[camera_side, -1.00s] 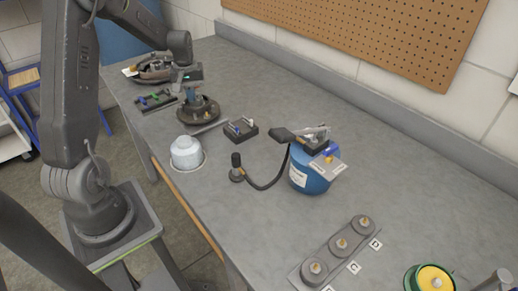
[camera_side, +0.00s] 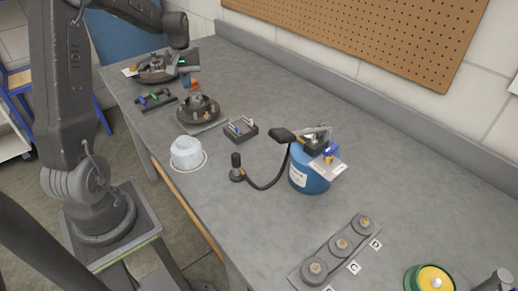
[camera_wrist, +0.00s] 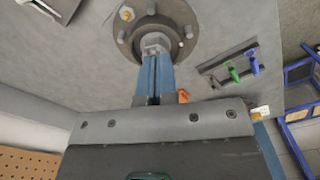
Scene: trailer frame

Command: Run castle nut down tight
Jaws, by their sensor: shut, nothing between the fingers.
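The castle nut (camera_wrist: 155,43) is a grey hex nut at the centre of a dark round hub (camera_wrist: 128,46) with several studs around it. In the side view the hub (camera_side: 185,117) lies on the bench, and the nut (camera_side: 197,100) stands at its middle. My gripper (camera_wrist: 154,60) has blue fingers that are shut together and empty. In the wrist view the fingertips overlap the near edge of the nut. The nut's seating depth cannot be told.
A dark holder (camera_side: 158,102) with green and blue handles stands left of the hub. A dark part (camera_side: 150,76) lies behind. A small black block (camera_side: 240,131), a white container (camera_side: 186,153) and a blue canister (camera_side: 309,179) stand nearer. The bench's right middle is clear.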

